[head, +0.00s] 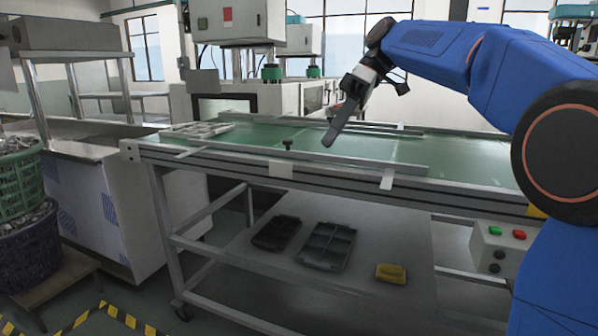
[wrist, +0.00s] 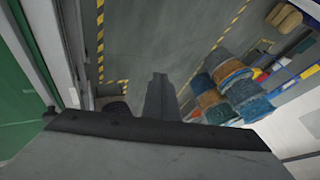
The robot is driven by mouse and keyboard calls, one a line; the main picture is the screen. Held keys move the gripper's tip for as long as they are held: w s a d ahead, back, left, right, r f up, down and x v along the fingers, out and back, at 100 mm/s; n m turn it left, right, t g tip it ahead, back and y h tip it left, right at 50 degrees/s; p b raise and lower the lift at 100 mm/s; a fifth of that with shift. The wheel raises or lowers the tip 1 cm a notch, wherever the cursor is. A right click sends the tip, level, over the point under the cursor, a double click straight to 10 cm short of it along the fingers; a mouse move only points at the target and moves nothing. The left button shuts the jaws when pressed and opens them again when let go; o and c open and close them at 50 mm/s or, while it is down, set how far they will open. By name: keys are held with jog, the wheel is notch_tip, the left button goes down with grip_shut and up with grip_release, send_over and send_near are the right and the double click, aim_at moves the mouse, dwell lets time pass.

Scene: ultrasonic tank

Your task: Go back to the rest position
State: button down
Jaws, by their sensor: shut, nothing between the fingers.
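My gripper (head: 338,124) is raised above the green conveyor table (head: 460,168) in the head view, with its fingers pointing down and toward the left. The fingers are together with nothing held. My blue arm reaches in from the right side of the head view. In the wrist view my gripper (wrist: 160,88) points out over the grey floor (wrist: 150,40), with its fingers side by side in the lower middle.
Trays (head: 328,246) and a yellow block (head: 391,273) lie on the lower shelf. A steel tank (head: 110,200) and stacked baskets (head: 22,185) stand at the left. Machines (head: 235,22) stand behind the table. Colored stacks (wrist: 245,92) show in the wrist view.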

jog(key=s+d+f+m+t+h, duration=0.2)
jog(key=s+d+f+m, duration=0.3)
jog(key=s+d+f, duration=0.2)
jog(key=s+d+f+m+t+h, duration=0.2)
jog(key=s+d+f+m, duration=0.3)
jog(key=s+f, duration=0.7)
jog(key=s+d+f+m+t+h, duration=0.2)
jog(key=s+d+f+m+t, duration=0.2)
jog(key=s+d+f, duration=0.5)
notch_tip(320, 180, down, 4)
jog(key=shift+s+d+f+m+h, duration=0.2)
jog(key=shift+s+d+m+h, duration=0.1)
jog(key=shift+s+m, duration=0.15)
